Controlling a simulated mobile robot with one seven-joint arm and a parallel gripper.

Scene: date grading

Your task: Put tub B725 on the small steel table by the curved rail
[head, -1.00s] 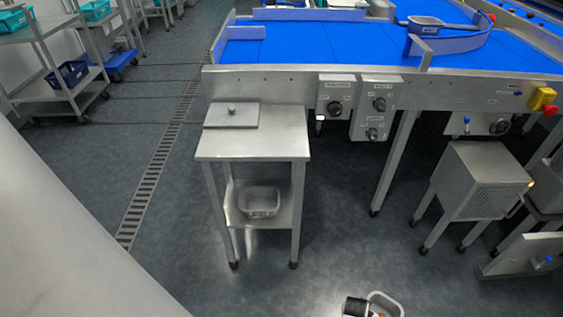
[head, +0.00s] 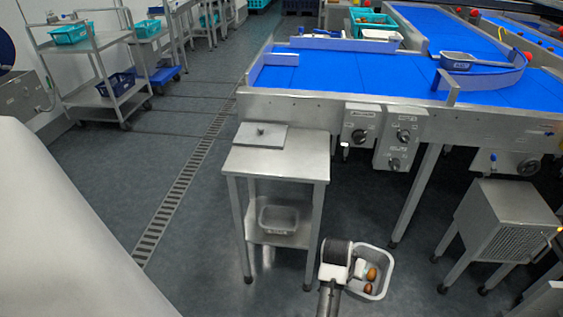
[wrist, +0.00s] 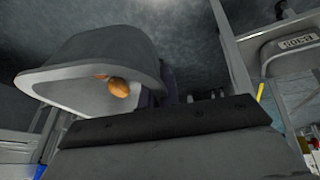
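My gripper (head: 355,270) is shut on the near-left rim of a pale grey tub (head: 390,268) that holds a few brown dates (head: 370,274). The fingertips are mostly hidden. The tub hangs in the air, right of the small steel table (head: 275,165) and lower in the head view. In the wrist view the tub (wrist: 95,50) looks tilted, with an orange-brown date (wrist: 119,87) inside. I see no readable label on it. The table top is bare at the front; a flat grey lid with a knob (head: 262,136) lies at its back. The curved rail (head: 505,75) is on the blue belt.
Another grey tub (head: 279,219) sits on the table's lower shelf; its label plate (wrist: 298,42) shows in the wrist view, its text unclear. The belt frame with control boxes (head: 395,150) stands behind the table. A vented steel box (head: 505,235) stands right. Floor is open left.

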